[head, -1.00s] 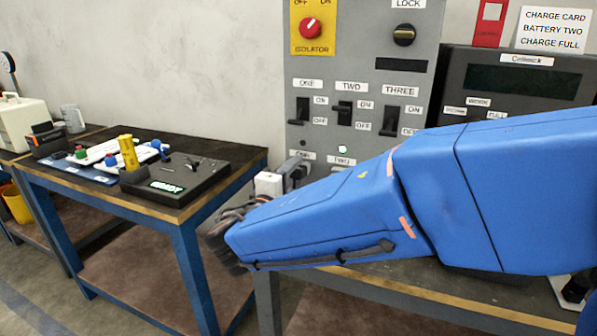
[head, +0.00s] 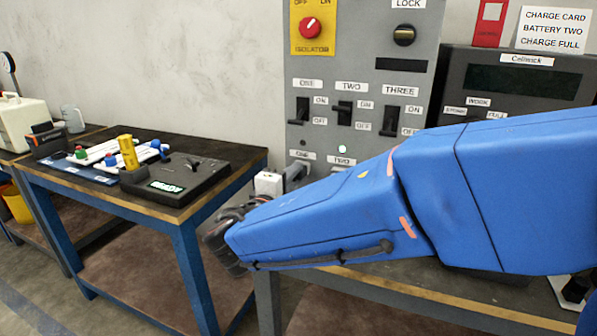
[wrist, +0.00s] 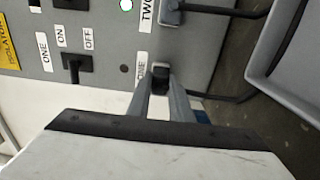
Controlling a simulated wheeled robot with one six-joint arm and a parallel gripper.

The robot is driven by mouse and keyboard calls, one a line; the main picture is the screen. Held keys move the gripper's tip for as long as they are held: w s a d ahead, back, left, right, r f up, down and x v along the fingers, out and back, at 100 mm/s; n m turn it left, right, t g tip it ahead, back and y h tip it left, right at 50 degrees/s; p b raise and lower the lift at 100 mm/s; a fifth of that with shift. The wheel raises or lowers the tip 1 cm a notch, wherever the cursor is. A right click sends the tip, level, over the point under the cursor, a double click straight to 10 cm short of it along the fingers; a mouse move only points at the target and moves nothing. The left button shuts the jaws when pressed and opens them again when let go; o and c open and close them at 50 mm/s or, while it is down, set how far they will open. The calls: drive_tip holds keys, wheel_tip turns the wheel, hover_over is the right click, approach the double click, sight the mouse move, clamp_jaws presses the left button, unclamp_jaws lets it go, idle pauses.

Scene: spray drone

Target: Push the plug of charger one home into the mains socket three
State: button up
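My gripper (wrist: 160,82) is at the wall panel, with its two grey fingers on either side of a small black plug (wrist: 160,77) by the lower label ONE. I cannot tell whether the fingers press on it. In the head view the white gripper body (head: 268,183) and grey fingers (head: 296,172) reach the panel under switch one. A grey plug (wrist: 172,13) with a dark cable sits by label TWO in the wrist view. Mains socket three is not visible; in the head view my blue arm covers the panel below switch three (head: 391,120).
The grey panel (head: 345,60) carries a red isolator knob (head: 311,28) and several switches. A black charger unit (head: 515,85) stands to the right. A bench (head: 225,150) with a READY device (head: 175,183) is at the left. A cable (wrist: 222,97) runs right near the fingers.

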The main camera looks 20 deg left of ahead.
clamp_jaws()
drive_tip(key=shift+s, duration=0.15)
drive_tip(key=shift+s+a, duration=0.2)
drive_tip(key=shift+s, duration=2.65)
